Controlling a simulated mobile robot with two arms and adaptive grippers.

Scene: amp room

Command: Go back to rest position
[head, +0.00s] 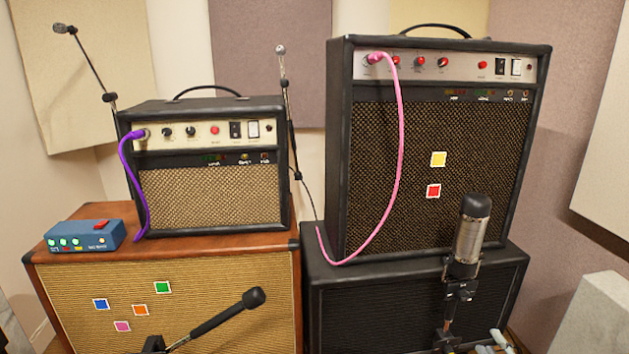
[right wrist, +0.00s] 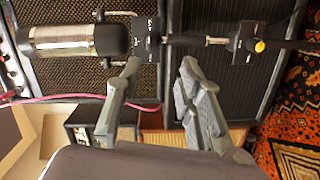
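The tips of my right gripper (head: 494,343) show at the bottom right edge in the head view, beside the lower part of a microphone stand. In the right wrist view the two grey fingers of my right gripper (right wrist: 160,76) are spread apart with nothing between them. Behind them, that view shows the silver-and-black microphone (right wrist: 68,40) and its stand (right wrist: 188,40) lying sideways in the picture. I cannot tell how close the fingers are to the stand. My left gripper is in neither view.
A large black amp (head: 500,170) with a pink cable (head: 399,140) stands on a black cabinet (head: 400,300). A smaller amp (head: 215,190) and blue box (head: 85,236) sit on a wooden cabinet (head: 220,300). Microphones stand in front, including a silver-and-black one (head: 470,235) and a black one (head: 225,315).

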